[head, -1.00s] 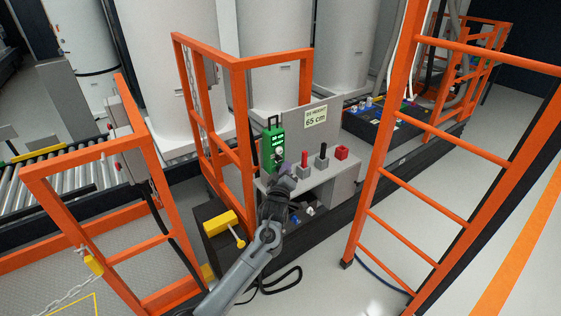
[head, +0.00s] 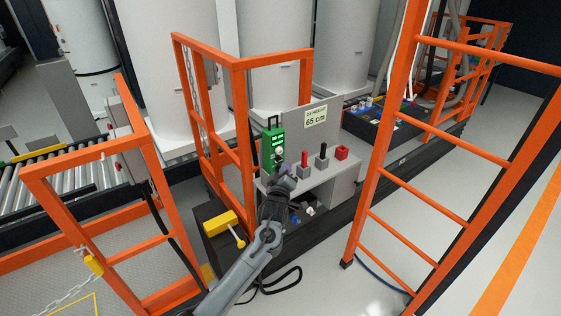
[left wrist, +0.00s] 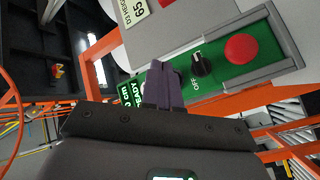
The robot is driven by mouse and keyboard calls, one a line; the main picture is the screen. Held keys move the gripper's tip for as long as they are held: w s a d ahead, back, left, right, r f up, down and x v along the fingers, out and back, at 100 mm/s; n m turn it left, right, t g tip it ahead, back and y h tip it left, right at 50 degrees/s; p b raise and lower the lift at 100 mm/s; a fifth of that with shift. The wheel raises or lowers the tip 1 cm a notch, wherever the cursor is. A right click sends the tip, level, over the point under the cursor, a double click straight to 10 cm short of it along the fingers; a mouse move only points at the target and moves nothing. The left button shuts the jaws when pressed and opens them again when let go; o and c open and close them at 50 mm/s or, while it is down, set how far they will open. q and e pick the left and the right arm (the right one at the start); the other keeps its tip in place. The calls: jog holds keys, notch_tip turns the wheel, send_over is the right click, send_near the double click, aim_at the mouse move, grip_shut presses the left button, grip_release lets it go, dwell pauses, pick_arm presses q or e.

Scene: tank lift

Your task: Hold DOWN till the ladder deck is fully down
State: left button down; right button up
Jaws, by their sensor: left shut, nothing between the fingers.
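The green control box (head: 274,143) stands upright at the left end of a grey console. In the left wrist view its panel (left wrist: 215,72) shows a black knob (left wrist: 201,64) marked OFF, a red button (left wrist: 240,48) and a lit display (left wrist: 130,92) reading READY in part. My left gripper (left wrist: 163,84) is shut and empty, its dark fingers over the panel between display and knob. They hide what lies beneath, and contact cannot be told. The gripper shows in the head view (head: 277,178) just below the box. No button marked DOWN is readable. My right gripper is out of view.
A sign (head: 316,116) reads 65 cm. Red-topped and black-topped levers (head: 305,160) and a red block (head: 342,153) stand right of the box. An orange ladder (head: 385,150) stands right, with open floor beyond. A yellow-handled device (head: 222,220) sits left.

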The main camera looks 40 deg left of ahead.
pick_arm(q)
jog(key=shift+a, duration=0.2)
jog(key=shift+w+a, duration=0.1)
jog(key=shift+a, duration=0.15)
jog(key=shift+w+a, duration=0.1)
jog(key=shift+a, duration=0.4)
dwell(0.7)
dwell(0.9)
dwell(0.6)
jog(key=shift+d, duration=0.1)
jog(key=shift+s+d+p, duration=0.25)
jog(key=shift+d+p, duration=0.15)
jog(key=shift+d, duration=0.4)
